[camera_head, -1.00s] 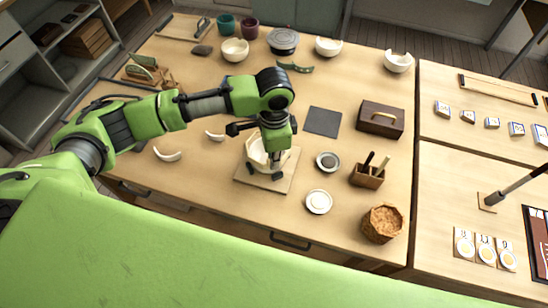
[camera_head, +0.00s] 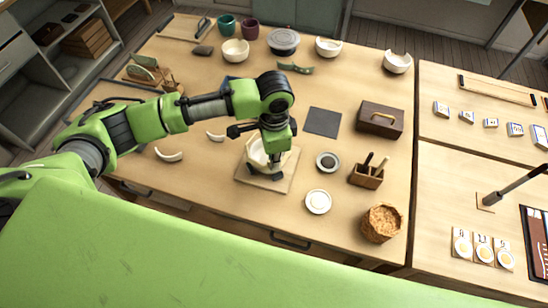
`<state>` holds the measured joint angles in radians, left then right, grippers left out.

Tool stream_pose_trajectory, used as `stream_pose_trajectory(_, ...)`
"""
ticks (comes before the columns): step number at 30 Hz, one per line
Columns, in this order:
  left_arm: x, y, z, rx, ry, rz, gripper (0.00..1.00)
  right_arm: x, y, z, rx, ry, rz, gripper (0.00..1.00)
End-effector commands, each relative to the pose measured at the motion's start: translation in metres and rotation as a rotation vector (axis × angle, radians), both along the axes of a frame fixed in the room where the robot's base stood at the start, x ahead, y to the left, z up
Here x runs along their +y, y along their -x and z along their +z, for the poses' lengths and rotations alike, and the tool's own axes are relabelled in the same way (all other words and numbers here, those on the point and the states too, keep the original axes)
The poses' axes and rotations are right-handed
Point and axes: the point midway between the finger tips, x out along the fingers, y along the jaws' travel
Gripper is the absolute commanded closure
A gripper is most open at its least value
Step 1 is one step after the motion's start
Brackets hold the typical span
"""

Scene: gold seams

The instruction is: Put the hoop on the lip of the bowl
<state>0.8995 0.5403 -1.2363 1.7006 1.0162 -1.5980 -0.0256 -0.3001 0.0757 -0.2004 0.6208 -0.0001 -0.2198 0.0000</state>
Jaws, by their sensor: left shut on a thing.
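A cream bowl (camera_head: 256,152) with an uneven rim stands on a square wooden board (camera_head: 284,184) near the front middle of the table. My left gripper (camera_head: 274,172) points down at the bowl's right side and covers part of it. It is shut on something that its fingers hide. I cannot make out the hoop, nor whether the gripper touches the bowl. White curved pieces (camera_head: 168,155) and (camera_head: 215,136) lie left of the board. My right gripper is not in view.
A dark square mat (camera_head: 322,121), brown box (camera_head: 380,118), small dark-centred dish (camera_head: 327,162), white dish (camera_head: 318,202), tool holder (camera_head: 366,177) and woven basket (camera_head: 381,223) stand to the right. Bowls (camera_head: 235,51) and (camera_head: 398,62) stand at the back.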

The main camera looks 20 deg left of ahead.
Motion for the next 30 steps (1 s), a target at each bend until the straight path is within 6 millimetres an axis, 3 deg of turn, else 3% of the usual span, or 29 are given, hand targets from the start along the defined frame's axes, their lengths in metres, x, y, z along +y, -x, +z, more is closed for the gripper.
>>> stream_pose_trajectory(30, -0.0005, 0.0, -0.0056, 0.0, 0.0, -0.001, 1.0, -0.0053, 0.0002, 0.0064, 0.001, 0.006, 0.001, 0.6)
